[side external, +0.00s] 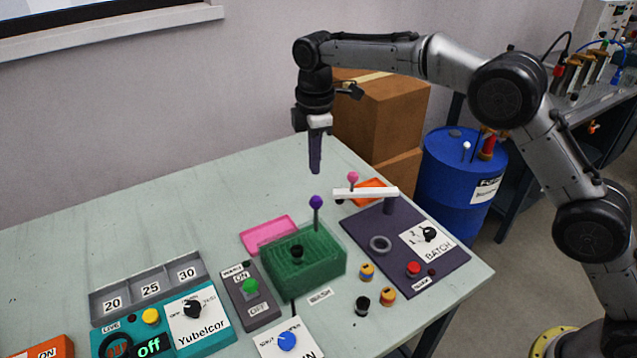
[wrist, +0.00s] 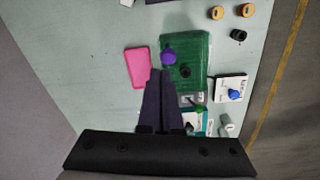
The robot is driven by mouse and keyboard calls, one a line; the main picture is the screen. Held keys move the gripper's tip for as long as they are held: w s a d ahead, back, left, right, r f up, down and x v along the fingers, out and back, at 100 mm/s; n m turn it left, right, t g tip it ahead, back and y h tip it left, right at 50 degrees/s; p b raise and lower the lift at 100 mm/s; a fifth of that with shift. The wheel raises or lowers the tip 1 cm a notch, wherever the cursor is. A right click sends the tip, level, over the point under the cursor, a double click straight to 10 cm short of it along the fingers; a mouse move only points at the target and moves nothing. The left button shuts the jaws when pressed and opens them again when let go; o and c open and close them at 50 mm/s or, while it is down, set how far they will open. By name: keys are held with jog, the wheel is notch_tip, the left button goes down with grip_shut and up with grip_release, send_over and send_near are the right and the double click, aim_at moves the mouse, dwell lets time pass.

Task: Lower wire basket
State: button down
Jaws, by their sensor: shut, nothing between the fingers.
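A green wash tank (side external: 323,273) stands on the table, with fine lines inside that look like wire mesh. I cannot clearly tell a separate wire basket from the tank. A thin upright stem with a purple ball knob (side external: 316,202) rises from the tank's back side. A dark knob (side external: 297,251) shows in the tank's middle. In the wrist view, the green tank (wrist: 199,67) lies ahead of the fingers and the purple knob (wrist: 168,57) is just past the fingertips. My gripper (side external: 315,171) is shut and empty, pointing down above the purple knob, apart from it. The fingers also show in the wrist view (wrist: 159,78).
A pink tray (side external: 268,233) lies behind the tank. A dark batch panel (side external: 450,258) with a white bar (side external: 365,193) on a post stands right. Several small spools lie in front. A grey numbered rack (side external: 148,288) and switch boxes stand left. The table's back left is clear.

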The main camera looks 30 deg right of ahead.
jog(key=n, duration=0.2)
jog(key=shift+d+f+n, duration=0.15)
jog(key=shift+d+n, duration=0.05)
jog(key=shift+n, duration=0.2)
jog(key=shift+s+d+n+t, duration=0.1)
jog(key=shift+n+t, duration=0.2)
jog(key=shift+n, duration=0.8)
jog(key=n, duration=0.2)
jog(key=shift+s+r+n+t+h, duration=0.3)
jog(key=shift+n, duration=0.1)
notch_tip(320, 180, up, 2)
jog(key=s+n+t, duration=0.1)
jog(key=s+n, duration=0.2)
jog(key=n, duration=0.5)
jog(key=n+t, duration=0.2)
jog(key=n, duration=0.1)
send_near(317, 199)
jog(key=x, duration=0.6)
jog(key=shift+w+d+f, duration=0.1)
jog(key=shift+w+f, duration=0.05)
jog(key=shift+f, duration=0.2)
